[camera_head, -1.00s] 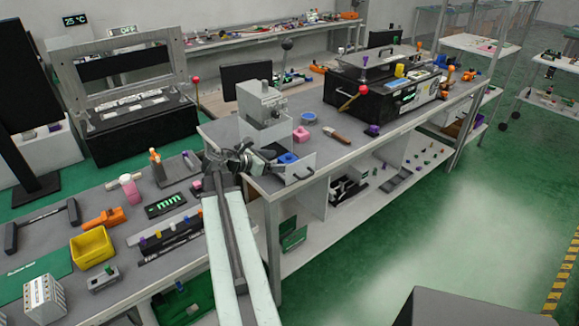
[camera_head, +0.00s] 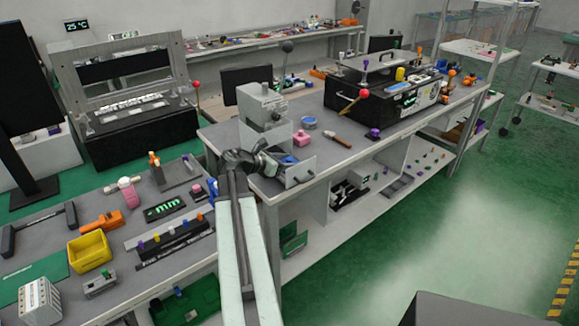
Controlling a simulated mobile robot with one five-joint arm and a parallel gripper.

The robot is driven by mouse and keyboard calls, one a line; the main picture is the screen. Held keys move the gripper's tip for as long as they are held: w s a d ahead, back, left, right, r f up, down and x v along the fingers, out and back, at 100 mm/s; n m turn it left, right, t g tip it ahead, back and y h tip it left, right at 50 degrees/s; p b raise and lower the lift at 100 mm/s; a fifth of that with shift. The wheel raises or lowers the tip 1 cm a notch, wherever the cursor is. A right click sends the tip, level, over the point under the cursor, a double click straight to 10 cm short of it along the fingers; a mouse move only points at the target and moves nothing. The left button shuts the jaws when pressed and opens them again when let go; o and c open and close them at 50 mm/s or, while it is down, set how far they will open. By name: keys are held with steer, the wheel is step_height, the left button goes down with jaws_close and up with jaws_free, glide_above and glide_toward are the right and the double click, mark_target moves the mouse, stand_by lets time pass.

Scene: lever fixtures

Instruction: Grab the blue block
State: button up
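A small blue block (camera_head: 289,160) lies inside the open grey drawer (camera_head: 304,169) at the near corner of the right-hand bench; part of it is hidden. My gripper (camera_head: 266,160) is at the left side of this drawer, just left of the blue block. Its fingers are dark, small and partly hidden by the wrist, so I cannot tell whether they are open or touching anything. My arm reaches up to it from the bottom of the view.
A grey machine (camera_head: 262,105) stands behind the drawer. A pink block (camera_head: 302,139), a round blue-topped container (camera_head: 309,123) and a brown-handled tool (camera_head: 338,138) lie to the right. A yellow bin (camera_head: 90,252) sits on the left bench.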

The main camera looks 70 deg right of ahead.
jaws_close()
steer(key=shift+r, duration=0.15)
step_height(320, 180, up, 18)
steer(key=p, duration=1.8)
steer(key=shift+s, duration=0.15)
